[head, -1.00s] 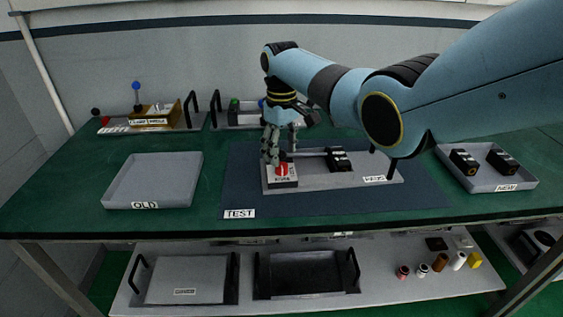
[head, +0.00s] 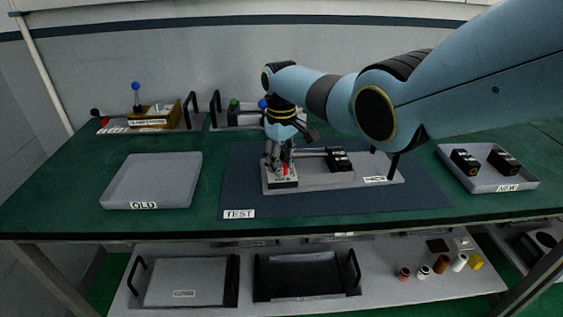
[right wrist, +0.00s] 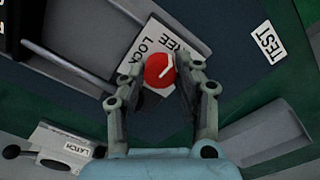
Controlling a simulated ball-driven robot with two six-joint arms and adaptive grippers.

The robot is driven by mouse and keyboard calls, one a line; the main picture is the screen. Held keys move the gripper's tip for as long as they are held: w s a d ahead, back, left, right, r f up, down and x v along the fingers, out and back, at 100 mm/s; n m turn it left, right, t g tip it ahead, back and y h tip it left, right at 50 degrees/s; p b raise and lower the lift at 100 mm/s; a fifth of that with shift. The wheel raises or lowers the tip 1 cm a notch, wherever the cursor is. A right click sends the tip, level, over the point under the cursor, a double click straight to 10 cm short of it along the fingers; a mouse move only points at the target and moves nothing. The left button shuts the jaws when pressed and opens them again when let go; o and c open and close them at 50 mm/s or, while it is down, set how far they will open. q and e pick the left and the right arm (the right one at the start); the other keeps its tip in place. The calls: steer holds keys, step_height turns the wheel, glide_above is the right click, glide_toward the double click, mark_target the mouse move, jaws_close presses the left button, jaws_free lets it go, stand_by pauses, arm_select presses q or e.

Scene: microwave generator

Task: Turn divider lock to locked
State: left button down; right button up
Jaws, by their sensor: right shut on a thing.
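The divider lock is a red round knob (right wrist: 159,70) with a white line on it, on a pale plate (right wrist: 188,42) lettered "LOCK" and another word ending in "EE". In the right wrist view the knob sits between the fingertips of my right gripper (right wrist: 160,78), which is shut on it. In the head view the right gripper (head: 277,165) comes down from above onto the red knob (head: 285,169), mostly hiding it. The plate is at the left end of a grey fixture (head: 320,180) on the dark blue mat. My left gripper is not in view.
An empty grey tray labelled OLD (head: 150,178) stands at the left. A tray labelled NEW (head: 510,180) holds two black blocks at the right. A black block (head: 338,159) sits on the fixture. A lever unit (head: 150,118) stands behind on the left.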

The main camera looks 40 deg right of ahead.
steer(key=shift+n, duration=0.4)
jaws_close()
steer(key=n, duration=0.3)
steer(key=shift+n+p, duration=0.35)
steer(key=shift+n, duration=0.05)
steer(key=n, duration=0.4)
steer(key=shift+n, duration=0.3)
steer(key=n, duration=0.8)
steer(key=shift+p, duration=0.3)
steer(key=shift+n, duration=0.5)
steer(key=o, duration=1.1)
jaws_free()
